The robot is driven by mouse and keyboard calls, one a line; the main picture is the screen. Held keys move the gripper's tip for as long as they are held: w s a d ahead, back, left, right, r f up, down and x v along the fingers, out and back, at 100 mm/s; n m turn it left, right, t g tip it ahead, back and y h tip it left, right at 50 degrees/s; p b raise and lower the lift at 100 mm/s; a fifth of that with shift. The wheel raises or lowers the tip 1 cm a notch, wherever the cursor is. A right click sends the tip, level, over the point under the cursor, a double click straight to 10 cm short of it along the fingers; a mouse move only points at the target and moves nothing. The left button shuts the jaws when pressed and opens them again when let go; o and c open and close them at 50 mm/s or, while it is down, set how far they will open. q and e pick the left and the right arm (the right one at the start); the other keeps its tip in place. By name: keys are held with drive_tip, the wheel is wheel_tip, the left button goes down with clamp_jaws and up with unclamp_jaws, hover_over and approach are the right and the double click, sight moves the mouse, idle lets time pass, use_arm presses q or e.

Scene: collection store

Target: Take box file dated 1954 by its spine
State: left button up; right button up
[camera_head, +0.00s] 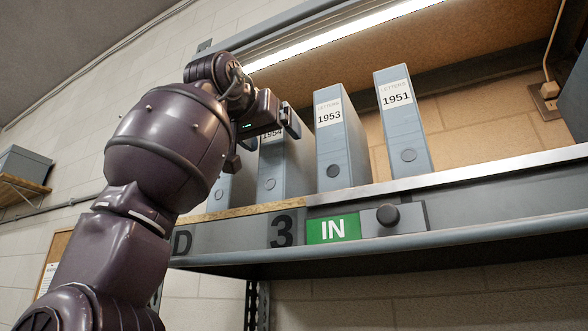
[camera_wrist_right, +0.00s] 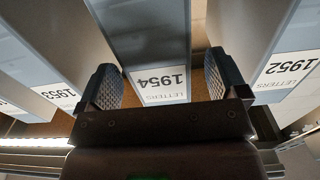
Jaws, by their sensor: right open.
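The box file dated 1954 (camera_head: 283,170) is a blue-grey upright file on the shelf, with a white label and a round finger hole low on its spine. My right gripper (camera_head: 266,136) is at the upper part of this spine and hides part of the label in the head view. In the right wrist view the 1954 file (camera_wrist_right: 145,35) appears upside down, between the two open fingers of my right gripper (camera_wrist_right: 164,82). One finger is on each side of the spine, with a narrow gap at the right one. I cannot tell whether the left finger touches. My left gripper is out of view.
The 1953 file (camera_head: 333,155) and the 1951 file (camera_head: 405,130) stand to the right on the shelf (camera_head: 480,172). The 1952 file (camera_wrist_right: 285,50) is on the other side. A strip light (camera_head: 330,38) runs above. A green IN sign (camera_head: 333,229) and black knob (camera_head: 388,215) are on the front edge.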

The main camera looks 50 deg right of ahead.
drive_tip(key=x, duration=0.4)
drive_tip(key=shift+p, duration=0.35)
drive_tip(key=shift+a, duration=0.1)
drive_tip(key=shift+c, duration=0.4)
drive_tip(key=c, duration=1.2)
